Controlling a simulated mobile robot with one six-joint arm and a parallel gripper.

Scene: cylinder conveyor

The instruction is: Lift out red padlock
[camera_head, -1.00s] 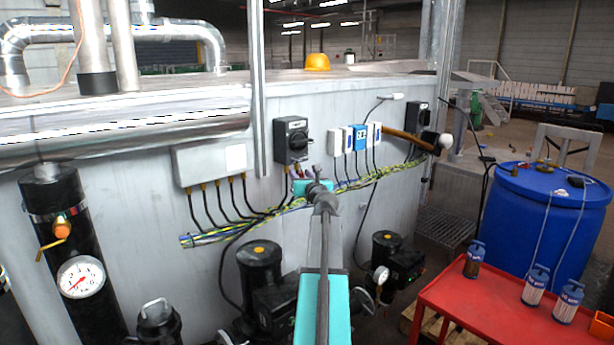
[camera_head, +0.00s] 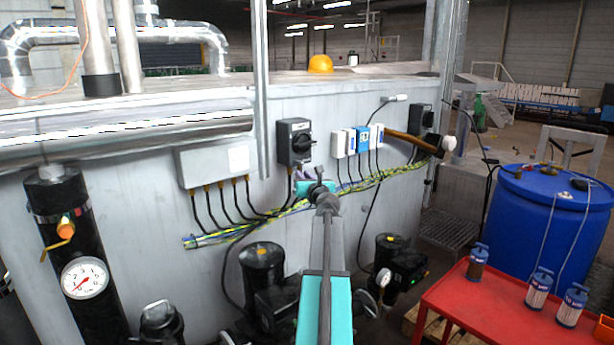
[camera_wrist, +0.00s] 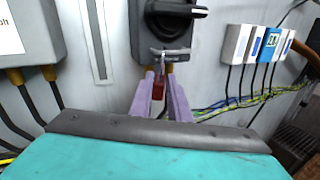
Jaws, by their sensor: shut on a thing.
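The red padlock (camera_wrist: 160,91) is between the two purple fingers of my gripper (camera_wrist: 163,84) in the wrist view, and the gripper is shut on it. The padlock is just below the black rotary switch (camera_wrist: 170,19). A grey metal piece (camera_wrist: 170,56) at the switch's lower edge hides the padlock's top, so I cannot tell whether the shackle is still in the switch. In the head view my gripper (camera_head: 305,173) is just below the same switch (camera_head: 294,143); the padlock cannot be made out there.
A grey junction box (camera_head: 213,162) with black cables is left of the switch. White and blue modules (camera_head: 350,141) and a hammer (camera_head: 411,142) are to the right. A yellow-green cable bundle (camera_head: 372,180) runs beneath. A red table (camera_head: 452,300) and a blue barrel (camera_head: 530,215) stand far right.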

